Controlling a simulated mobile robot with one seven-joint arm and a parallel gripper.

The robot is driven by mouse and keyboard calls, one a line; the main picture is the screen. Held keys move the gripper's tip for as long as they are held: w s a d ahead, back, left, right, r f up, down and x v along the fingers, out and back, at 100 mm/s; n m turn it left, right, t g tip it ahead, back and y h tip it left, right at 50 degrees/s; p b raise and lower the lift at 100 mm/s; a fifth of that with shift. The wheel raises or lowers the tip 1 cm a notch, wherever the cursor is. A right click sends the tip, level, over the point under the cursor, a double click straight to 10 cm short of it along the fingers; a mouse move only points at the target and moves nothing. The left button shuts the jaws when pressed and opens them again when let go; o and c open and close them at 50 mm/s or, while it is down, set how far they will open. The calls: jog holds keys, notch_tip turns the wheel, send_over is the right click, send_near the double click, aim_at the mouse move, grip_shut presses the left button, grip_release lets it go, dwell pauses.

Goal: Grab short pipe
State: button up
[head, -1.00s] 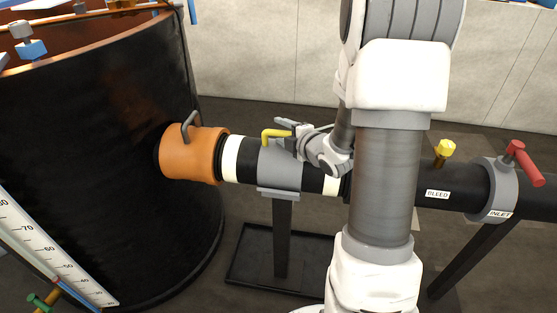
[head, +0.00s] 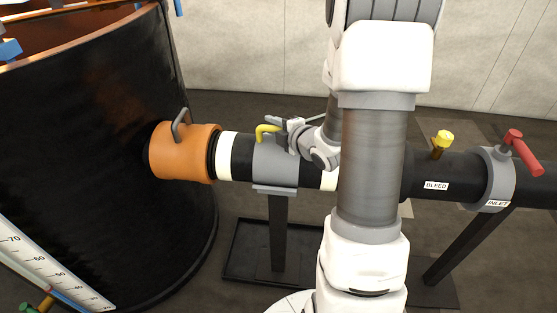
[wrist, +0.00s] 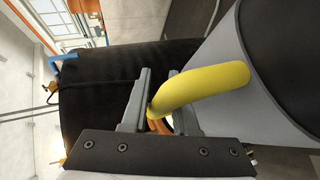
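The short pipe (head: 228,157) appears to be the level black section with white bands, between the orange collar (head: 186,152) and the black inlet pipe. A grey clamp (head: 274,165) on a post wraps its middle. A bent yellow handle (head: 267,130) sits on top of the clamp. My gripper (head: 284,131) is just right of this handle. In the wrist view the two grey fingers (wrist: 159,85) are apart, and the handle's lower bend (wrist: 165,105) shows at the gap between them. Contact cannot be told. My arm hides the pipe's right end.
A large black tank (head: 85,150) stands left, with a grey handle (head: 180,125) on the collar. The inlet pipe (head: 462,178) runs right, with a yellow bleed knob (head: 442,140) and a red lever (head: 524,152). A dark tray (head: 245,250) lies under the post.

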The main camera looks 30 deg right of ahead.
grip_shut()
jog(key=shift+r, duration=0.1)
dwell(0.8)
